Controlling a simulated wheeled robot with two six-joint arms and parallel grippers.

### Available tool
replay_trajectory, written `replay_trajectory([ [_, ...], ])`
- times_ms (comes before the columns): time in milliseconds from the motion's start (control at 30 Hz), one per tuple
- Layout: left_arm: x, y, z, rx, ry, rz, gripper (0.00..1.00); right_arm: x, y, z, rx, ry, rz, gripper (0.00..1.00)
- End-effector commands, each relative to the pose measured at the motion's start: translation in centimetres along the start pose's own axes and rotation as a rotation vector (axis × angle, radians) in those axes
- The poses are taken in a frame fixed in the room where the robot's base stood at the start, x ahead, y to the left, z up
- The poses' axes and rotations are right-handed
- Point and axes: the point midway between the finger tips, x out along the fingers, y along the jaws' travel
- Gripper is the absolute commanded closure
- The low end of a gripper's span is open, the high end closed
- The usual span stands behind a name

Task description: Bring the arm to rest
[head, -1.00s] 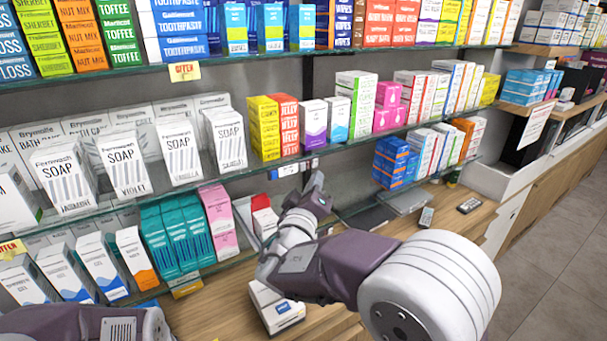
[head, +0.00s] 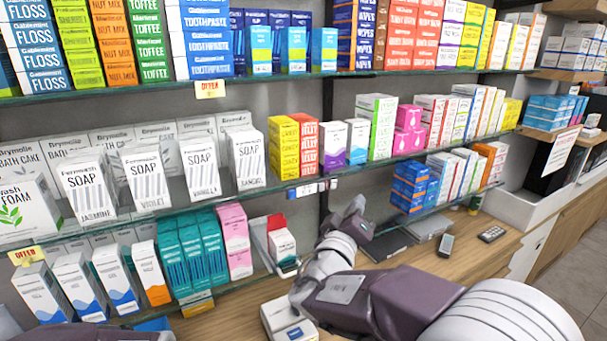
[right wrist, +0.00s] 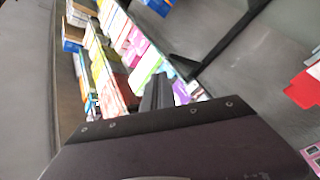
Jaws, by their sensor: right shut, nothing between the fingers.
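My right arm (head: 375,300) comes in from the lower right in the head view, bent over the wooden counter. Its gripper (head: 356,208) is shut and empty, pointing up and away, just in front of the grey back panel below the middle glass shelf. In the right wrist view the shut fingers (right wrist: 158,92) stand at the centre, with blurred shelf boxes beyond them. Only a piece of my left arm (head: 95,335) shows at the bottom left edge; its gripper is out of the picture.
Glass shelves hold rows of boxes, with soap boxes (head: 140,178) at left and blue boxes (head: 409,187) right of the gripper. White boxes (head: 287,320) lie by my forearm. A dark flat device (head: 385,246) and a phone-like item (head: 446,245) lie on the counter (head: 470,262).

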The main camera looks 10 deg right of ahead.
Motion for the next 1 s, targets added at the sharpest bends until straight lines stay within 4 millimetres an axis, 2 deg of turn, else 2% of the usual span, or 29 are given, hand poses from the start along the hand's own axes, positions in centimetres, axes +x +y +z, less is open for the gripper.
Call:
replay_trajectory([
  [33, 0.3, 0.0, 0.0, 0.000, 0.000, 0.000, 1.00, 1.1, 1.4, 3.2, -0.004, -0.078, 0.040, 1.00],
  [67, 0.3, 0.0, 0.0, 0.000, 0.000, 0.000, 1.00, 1.4, 2.0, 5.7, 0.005, -0.149, 0.054, 1.00],
  [100, 0.4, 0.0, 0.0, 0.000, 0.000, 0.000, 1.00, 1.4, 2.4, 9.4, 0.022, -0.263, 0.058, 1.00],
  [167, 0.5, 0.0, 0.1, 0.000, 0.000, 0.000, 1.00, 0.6, 2.4, 15.1, 0.030, -0.449, 0.041, 1.00],
  [200, 0.6, 0.0, 0.1, 0.000, 0.000, 0.000, 1.00, -0.6, 2.1, 18.7, 0.030, -0.576, 0.016, 1.00],
  [267, 0.7, 0.0, 0.1, 0.000, 0.000, 0.000, 1.00, -3.2, 1.1, 23.6, 0.032, -0.766, -0.041, 1.00],
  [300, 0.7, 0.0, 0.1, 0.000, 0.000, 0.000, 1.00, -5.4, 0.2, 26.6, 0.040, -0.892, -0.097, 1.00],
  [367, 0.8, 0.0, 0.1, 0.000, 0.000, 0.000, 1.00, -9.3, -1.8, 30.1, 0.068, -1.075, -0.203, 1.00],
  [400, 0.8, 0.0, 0.1, 0.000, 0.000, 0.000, 1.00, -12.2, -3.5, 31.8, 0.101, -1.188, -0.291, 1.00],
  [467, 0.9, 0.0, 0.1, 0.000, 0.000, 0.000, 1.00, -16.3, -6.3, 33.0, 0.169, -1.317, -0.438, 1.00],
  [500, 0.9, 0.0, 0.1, 0.000, 0.000, 0.000, 1.00, -18.5, -8.2, 32.9, 0.223, -1.371, -0.537, 1.00],
  [600, 0.9, 0.0, 0.1, 0.000, 0.000, 0.000, 1.00, -22.0, -12.4, 31.0, 0.343, -1.401, -0.761, 1.00],
  [667, 0.9, 0.0, 0.1, 0.000, 0.000, 0.000, 1.00, -22.8, -14.3, 29.6, 0.393, -1.365, -0.863, 1.00],
  [733, 0.9, 0.0, 0.1, 0.000, 0.000, 0.000, 1.00, -22.6, -15.5, 28.3, 0.409, -1.295, -0.945, 1.00],
  [833, 0.9, 0.0, 0.1, 0.000, 0.000, 0.000, 1.00, -21.9, -16.0, 27.8, 0.354, -1.208, -1.009, 1.00],
  [1000, 0.9, 0.0, 0.1, 0.000, 0.000, 0.000, 1.00, -21.9, -15.9, 27.8, 0.321, -1.186, -1.031, 1.00],
])
